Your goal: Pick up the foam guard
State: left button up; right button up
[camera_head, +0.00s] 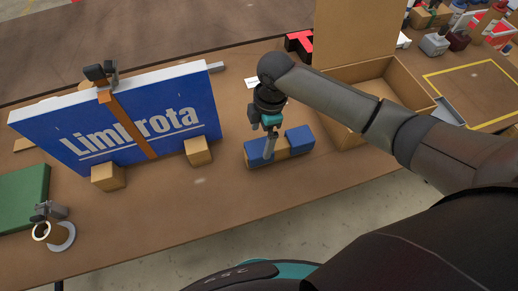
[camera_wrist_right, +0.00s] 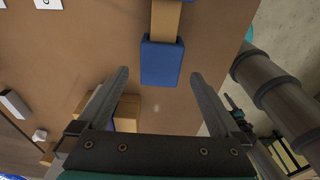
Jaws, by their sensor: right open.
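A bar with blue ends and a tan middle, which looks to be the foam guard (camera_head: 294,146), lies on the brown table right of the blue sign. In the right wrist view, its near blue end (camera_wrist_right: 161,64) shows ahead of the fingers, with the tan part beyond. My right gripper (camera_head: 269,148) is open over its left part in the head view. In the right wrist view, the gripper (camera_wrist_right: 160,73) has its fingers apart with nothing held. Whether a finger touches the bar cannot be told. My left gripper is not in view.
The blue "Limbrota" sign (camera_head: 180,101) leans at the left with tan blocks (camera_head: 198,151) before it. An open cardboard box (camera_head: 410,84) stands right of the bar, behind my right arm.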

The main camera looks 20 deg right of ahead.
aim_at(259, 147)
jog(key=shift+s+a+f, duration=0.1)
jog(key=shift+f, duration=0.3)
jog(key=f, duration=0.4)
jog(key=shift+a+f, duration=0.2)
jog(key=shift+a, duration=0.05)
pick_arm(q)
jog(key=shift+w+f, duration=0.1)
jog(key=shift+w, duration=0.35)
pick_arm(e)
jog(key=c, duration=1.3)
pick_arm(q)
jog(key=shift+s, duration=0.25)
pick_arm(e)
jog(key=shift+r, duration=0.1)
pick_arm(q)
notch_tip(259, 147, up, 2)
jog(key=shift+p, duration=0.9)
pick_arm(e)
notch_tip(259, 147, up, 20)
